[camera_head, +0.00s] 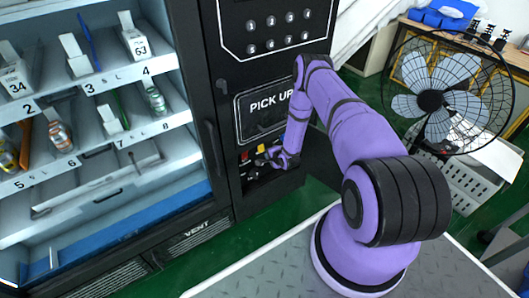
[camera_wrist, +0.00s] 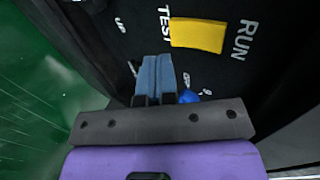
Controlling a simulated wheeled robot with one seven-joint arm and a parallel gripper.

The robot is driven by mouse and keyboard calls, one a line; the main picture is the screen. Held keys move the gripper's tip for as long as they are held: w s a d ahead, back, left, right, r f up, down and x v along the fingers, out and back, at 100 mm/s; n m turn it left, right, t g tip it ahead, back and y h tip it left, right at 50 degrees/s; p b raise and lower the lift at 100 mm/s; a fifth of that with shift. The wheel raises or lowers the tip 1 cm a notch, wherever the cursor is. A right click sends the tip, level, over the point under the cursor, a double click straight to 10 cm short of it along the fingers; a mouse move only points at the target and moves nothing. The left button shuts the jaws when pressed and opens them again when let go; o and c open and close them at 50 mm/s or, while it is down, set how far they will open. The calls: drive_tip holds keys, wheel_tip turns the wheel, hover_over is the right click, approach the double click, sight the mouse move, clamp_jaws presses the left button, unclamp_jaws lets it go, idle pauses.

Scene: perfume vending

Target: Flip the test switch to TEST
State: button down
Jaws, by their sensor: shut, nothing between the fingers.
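The test switch is a yellow block (camera_wrist: 198,36) on a black panel, between the printed words TEST on its left and RUN on its right in the wrist view. I cannot tell which way it is set. A small yellow part also shows low on the machine in the head view (camera_head: 262,148). My gripper (camera_wrist: 155,62) is shut and empty, its two blue-grey fingers side by side. The fingertips appear just below and left of the switch in the wrist view; contact cannot be told. In the head view my gripper (camera_head: 270,156) is at the small control panel.
A blue round part (camera_wrist: 188,96) sits beside my fingers. A red part (camera_head: 244,156) is left of the yellow one. Above is the PICK UP panel (camera_head: 268,104). Shelves of goods (camera_head: 85,80) stand left, a fan (camera_head: 432,100) right. Green floor (camera_head: 225,250) lies below.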

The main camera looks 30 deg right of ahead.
sight(261, 148)
drive_tip(key=shift+w+f, duration=0.2)
drive_tip(key=shift+w, duration=0.85)
drive_tip(key=shift+w+f, duration=0.2)
drive_tip(key=shift+w, duration=0.85)
drive_tip(key=shift+w+a+f+t, duration=0.1)
drive_tip(key=shift+w+t, duration=0.1)
drive_tip(key=shift+t, duration=0.1)
drive_tip(key=shift+r, duration=0.9)
